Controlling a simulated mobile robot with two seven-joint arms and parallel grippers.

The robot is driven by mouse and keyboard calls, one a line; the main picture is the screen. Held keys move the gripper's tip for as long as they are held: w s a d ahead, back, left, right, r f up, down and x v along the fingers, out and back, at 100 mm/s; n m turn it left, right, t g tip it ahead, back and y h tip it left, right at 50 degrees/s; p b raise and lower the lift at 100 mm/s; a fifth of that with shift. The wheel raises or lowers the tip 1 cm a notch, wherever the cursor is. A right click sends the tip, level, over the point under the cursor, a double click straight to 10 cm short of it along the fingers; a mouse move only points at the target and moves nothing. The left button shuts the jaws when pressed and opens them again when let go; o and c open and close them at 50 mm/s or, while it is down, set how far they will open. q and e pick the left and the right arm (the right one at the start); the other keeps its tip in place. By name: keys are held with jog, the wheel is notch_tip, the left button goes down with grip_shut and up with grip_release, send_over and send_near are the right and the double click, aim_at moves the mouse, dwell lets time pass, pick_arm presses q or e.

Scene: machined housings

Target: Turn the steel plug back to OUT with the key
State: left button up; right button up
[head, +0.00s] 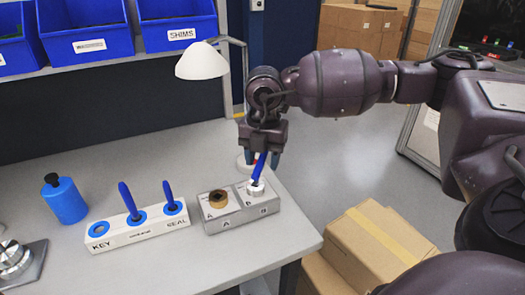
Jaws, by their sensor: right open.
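A grey metal housing (228,213) stands near the right end of the bench, with positions marked A and B. A brass plug (218,197) sits at A. The steel plug (255,190) sits at B. The blue key (259,168) stands on the steel plug, its handle tilted slightly to the right at the top. My right gripper (262,158) points down over B, open, with its fingers around the upper part of the key's handle. Whether they touch it I cannot tell. The OUT mark is too small to read. My left gripper is not in view.
A white rack (137,235) marked KEY and SEAL holds two blue-handled tools; its KEY hole is empty. A blue bottle (65,200) and a metal part (17,262) stand to the left. A white lamp (202,62) is behind. Cardboard boxes (375,240) stand right of the bench.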

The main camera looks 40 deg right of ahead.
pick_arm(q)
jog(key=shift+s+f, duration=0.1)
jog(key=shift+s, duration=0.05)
pick_arm(e)
jog(key=shift+c, duration=0.6)
grip_shut()
jog(key=shift+n, duration=0.4)
jog(key=shift+c, duration=2.1)
grip_release()
jog(key=shift+n, duration=0.3)
jog(key=o, duration=0.5)
jog(key=shift+o, duration=0.2)
jog(key=shift+r, duration=0.1)
